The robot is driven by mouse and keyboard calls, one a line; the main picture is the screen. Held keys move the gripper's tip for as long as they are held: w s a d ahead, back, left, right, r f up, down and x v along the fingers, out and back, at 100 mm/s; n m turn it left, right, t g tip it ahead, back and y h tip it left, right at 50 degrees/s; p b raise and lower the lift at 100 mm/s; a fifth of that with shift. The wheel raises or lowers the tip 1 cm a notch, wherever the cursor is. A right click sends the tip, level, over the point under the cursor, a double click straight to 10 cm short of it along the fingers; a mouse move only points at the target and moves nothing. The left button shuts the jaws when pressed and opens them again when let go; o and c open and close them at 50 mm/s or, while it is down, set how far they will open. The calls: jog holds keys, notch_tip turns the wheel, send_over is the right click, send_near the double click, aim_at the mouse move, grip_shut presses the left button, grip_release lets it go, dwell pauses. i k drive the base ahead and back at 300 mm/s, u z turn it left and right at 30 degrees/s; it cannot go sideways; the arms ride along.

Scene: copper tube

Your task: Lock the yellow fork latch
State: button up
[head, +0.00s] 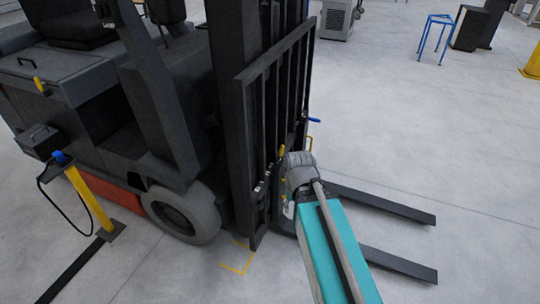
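A small yellow handle (281,151), which looks like the fork latch, sticks up at the foot of the black fork carriage (272,110) of a forklift. My gripper (289,182) is at the end of my teal arm, just right of and below this handle. I cannot tell whether it touches it. The fingers are small and partly hidden by my wrist, so their opening does not show. Whether the latch is locked cannot be seen.
Two black forks (385,204) reach out to the right, low over the floor, partly behind my arm. A yellow post (90,200) with a cable stands at left. A blue stool (434,38) and dark cabinet (472,28) stand far back. The right floor is clear.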

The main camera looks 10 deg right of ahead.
aim_at(281, 151)
jog(key=z, duration=0.15)
jog(key=i, duration=0.85)
jog(key=z, duration=1.1)
jog(key=k, duration=0.15)
jog(key=u, duration=0.2)
